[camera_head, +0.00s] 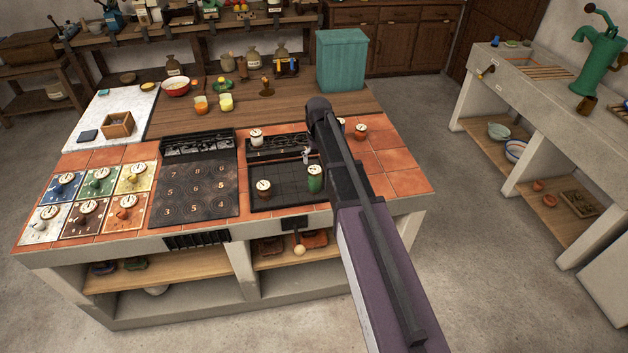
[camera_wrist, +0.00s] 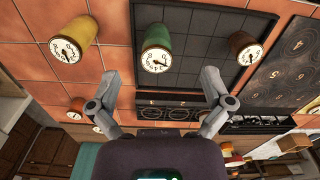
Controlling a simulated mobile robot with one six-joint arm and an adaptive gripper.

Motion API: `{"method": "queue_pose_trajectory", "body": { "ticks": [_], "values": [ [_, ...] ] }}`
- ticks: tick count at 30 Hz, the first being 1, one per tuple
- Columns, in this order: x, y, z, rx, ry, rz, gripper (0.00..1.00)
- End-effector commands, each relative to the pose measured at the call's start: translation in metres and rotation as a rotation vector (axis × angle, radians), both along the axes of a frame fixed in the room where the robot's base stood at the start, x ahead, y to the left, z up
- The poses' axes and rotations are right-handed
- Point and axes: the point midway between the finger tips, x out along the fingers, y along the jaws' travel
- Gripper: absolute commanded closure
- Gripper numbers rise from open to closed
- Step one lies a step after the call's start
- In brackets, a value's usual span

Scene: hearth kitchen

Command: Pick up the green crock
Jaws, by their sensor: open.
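The green crock (camera_head: 315,180) with a white dial face stands upright on the right side of the dark gridded plate (camera_head: 284,203) on the tiled counter. In the wrist view the green crock (camera_wrist: 157,42) lies straight ahead of my gripper (camera_wrist: 158,76), centred between its two spread fingers. The fingers are open and empty, and the crock appears beyond their tips. In the head view my arm hides most of the gripper; a grey finger part (camera_head: 307,153) shows just behind the crock.
A brown crock (camera_head: 263,188) stands on the same plate, left of the green one. A yellow crock (camera_wrist: 76,37) is on the tiles to the other side. A white crock (camera_head: 256,137) and an orange-brown one (camera_head: 360,131) stand farther back. A teal box (camera_head: 341,62) is at the back.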

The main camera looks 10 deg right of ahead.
Motion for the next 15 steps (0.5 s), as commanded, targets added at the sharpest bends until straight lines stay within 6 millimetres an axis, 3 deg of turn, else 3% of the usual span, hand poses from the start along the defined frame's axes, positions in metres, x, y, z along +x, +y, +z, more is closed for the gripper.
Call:
{"method": "queue_pose_trajectory", "body": {
  "ticks": [1, 6, 15],
  "values": [
    [0.022, 0.000, 0.001, 0.000, 0.000, 0.007, 0.00],
    [0.048, 0.000, 0.001, 0.000, 0.000, 0.024, 0.00],
    [0.054, 0.000, 0.002, 0.000, 0.000, 0.029, 0.00]
  ]
}}
